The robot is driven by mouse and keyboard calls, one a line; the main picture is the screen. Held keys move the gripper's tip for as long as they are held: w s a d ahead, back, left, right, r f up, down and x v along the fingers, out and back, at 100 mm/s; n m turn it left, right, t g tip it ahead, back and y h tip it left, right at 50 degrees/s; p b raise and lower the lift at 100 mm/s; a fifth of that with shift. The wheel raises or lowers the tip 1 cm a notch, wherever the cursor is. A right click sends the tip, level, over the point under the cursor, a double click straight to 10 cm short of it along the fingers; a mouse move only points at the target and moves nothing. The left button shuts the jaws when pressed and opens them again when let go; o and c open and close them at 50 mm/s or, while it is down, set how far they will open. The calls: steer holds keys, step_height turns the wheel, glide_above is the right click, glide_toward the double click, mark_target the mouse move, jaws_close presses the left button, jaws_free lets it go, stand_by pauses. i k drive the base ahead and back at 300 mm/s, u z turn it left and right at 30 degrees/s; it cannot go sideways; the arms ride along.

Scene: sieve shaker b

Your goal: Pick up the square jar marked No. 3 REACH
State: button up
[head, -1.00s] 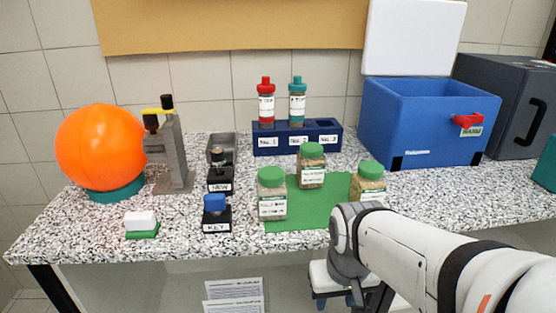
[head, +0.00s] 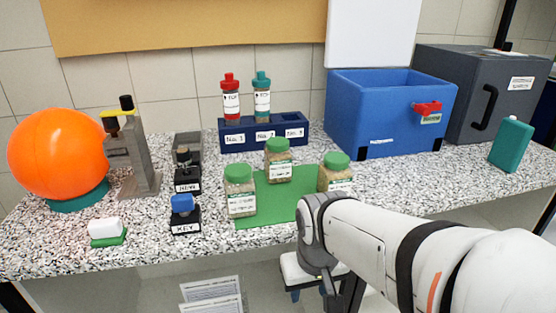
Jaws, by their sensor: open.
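Three square glass jars with green lids and tan contents stand on or beside a green mat (head: 275,211). One is the left jar (head: 240,203), one the back middle jar (head: 279,173), one the right jar (head: 335,183). Each has a white label, too small to read, so I cannot tell which is No. 3 REACH. My arm passes in front of the mat's right side, close to the right jar in the picture. My gripper (head: 345,294) hangs low, in front of the counter edge, partly seen at its dark end. It holds no jar.
A blue rack (head: 263,146) with red-capped and teal-capped bottles stands behind. A blue bin (head: 385,130), a dark grey box (head: 470,95) and a teal container (head: 511,145) stand right. An orange ball (head: 55,152), grey device (head: 130,160) and small black blocks stand left. A stool (head: 292,268) is below.

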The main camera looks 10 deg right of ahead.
mark_target(335, 173)
steer(key=k, duration=1.25)
steer(key=z, duration=0.5)
steer(key=i, duration=1.5)
steer(key=z, duration=0.05)
